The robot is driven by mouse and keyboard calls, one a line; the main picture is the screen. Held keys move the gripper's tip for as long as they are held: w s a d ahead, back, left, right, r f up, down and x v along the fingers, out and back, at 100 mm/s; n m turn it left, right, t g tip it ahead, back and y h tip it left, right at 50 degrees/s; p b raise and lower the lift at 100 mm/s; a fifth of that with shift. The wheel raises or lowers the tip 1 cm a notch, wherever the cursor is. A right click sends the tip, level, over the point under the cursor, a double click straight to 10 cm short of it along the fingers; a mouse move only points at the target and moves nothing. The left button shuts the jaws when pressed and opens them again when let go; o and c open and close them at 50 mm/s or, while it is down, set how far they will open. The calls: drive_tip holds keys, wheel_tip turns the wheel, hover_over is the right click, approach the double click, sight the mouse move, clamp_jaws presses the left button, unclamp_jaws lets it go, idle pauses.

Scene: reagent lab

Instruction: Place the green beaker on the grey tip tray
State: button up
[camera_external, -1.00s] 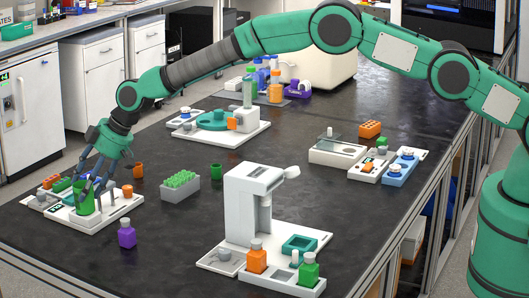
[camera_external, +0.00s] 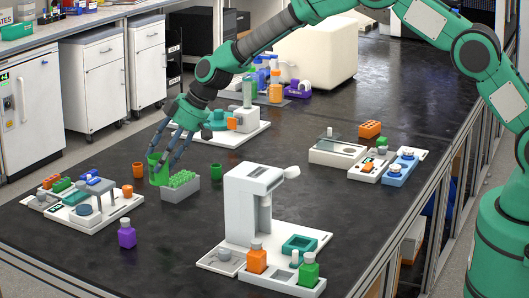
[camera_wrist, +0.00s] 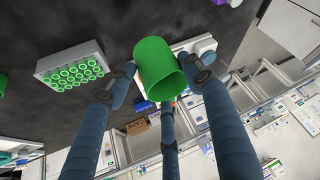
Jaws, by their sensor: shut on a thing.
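The green beaker (camera_external: 157,172) is held by my gripper (camera_external: 167,158), just left of and slightly behind the grey tip tray (camera_external: 178,197) in the external view. My dark fingers are around the beaker, which is tilted in the wrist view (camera_wrist: 158,68). Whether it hangs just above the table or touches it is hard to tell. The tip tray is filled with several green tips and also shows at the left of the wrist view (camera_wrist: 46,72). No beaker is on the tray.
A small orange cup (camera_external: 138,170) stands left of the beaker, and a small green cup (camera_external: 216,171) stands right of the tray. A white station (camera_external: 100,212) is at the left, with a purple bottle (camera_external: 127,236) in front. A tall white device (camera_external: 250,205) stands to the right.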

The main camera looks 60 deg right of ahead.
drive_tip(key=s+d+f+b, duration=0.1)
drive_tip(key=s+d+b, duration=0.2)
drive_tip(key=s+d, duration=0.9)
drive_tip(key=d, duration=0.3)
drive_tip(key=shift+m+h, duration=0.3)
hover_over(184, 180)
drive_tip(key=f, duration=0.2)
drive_tip(key=shift+s+r, duration=0.15)
drive_tip(key=shift+r, duration=0.1)
idle(0.3)
drive_tip(key=shift+w+f, duration=0.25)
drive_tip(key=shift+f, duration=0.25)
drive_tip(key=shift+f+b, duration=0.3)
drive_tip(key=shift+f, duration=1)
drive_tip(key=shift+f, duration=0.2)
